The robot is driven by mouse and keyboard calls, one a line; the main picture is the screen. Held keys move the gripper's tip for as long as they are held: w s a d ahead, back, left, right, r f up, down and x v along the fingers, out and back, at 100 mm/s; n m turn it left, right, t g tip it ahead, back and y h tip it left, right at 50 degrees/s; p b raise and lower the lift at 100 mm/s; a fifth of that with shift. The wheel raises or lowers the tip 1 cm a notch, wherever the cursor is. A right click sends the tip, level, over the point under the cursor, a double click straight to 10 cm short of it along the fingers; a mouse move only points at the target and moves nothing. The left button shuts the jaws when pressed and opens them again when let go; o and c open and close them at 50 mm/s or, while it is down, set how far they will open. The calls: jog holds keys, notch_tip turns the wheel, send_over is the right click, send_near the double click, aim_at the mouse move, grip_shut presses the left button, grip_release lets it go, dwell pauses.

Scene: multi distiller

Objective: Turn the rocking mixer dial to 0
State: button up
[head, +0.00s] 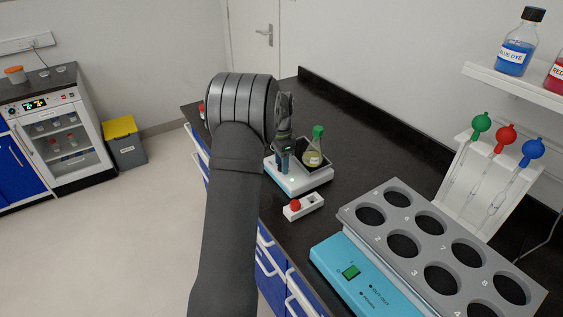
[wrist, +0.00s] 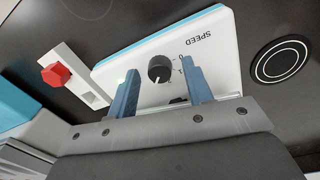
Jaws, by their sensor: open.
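The rocking mixer (head: 312,182) is a white and blue box on the black bench, with a green-capped flask (head: 314,156) on its dark tray. Its black dial (wrist: 160,68) shows in the wrist view on the white front panel, beside the upside-down word SPEED and small numbers including 0 and 1. The dial's white pointer line points toward the bottom of the picture, away from the 0. My gripper (wrist: 160,72) is open, with one blue finger on each side of the dial. I cannot tell whether the fingers touch it. In the head view my arm and gripper hide the dial.
A small white box (head: 308,208) with a red knob (wrist: 56,74) sits close to the mixer. A blue unit with a grey several-hole rack (head: 420,225) stands at right, before a pipette stand (head: 485,190). The bench behind the mixer is clear.

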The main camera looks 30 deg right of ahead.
jog(key=c, duration=1)
jog(key=shift+n, duration=0.4)
jog(key=n, duration=0.4)
jog(key=shift+n, duration=0.4)
jog(key=n, duration=1.3)
jog(key=shift+a+n+t+h, duration=0.1)
jog(key=shift+n+t+h, duration=0.2)
jog(key=n, duration=0.3)
jog(key=shift+s+n, duration=0.1)
jog(key=shift+n, duration=2.3)
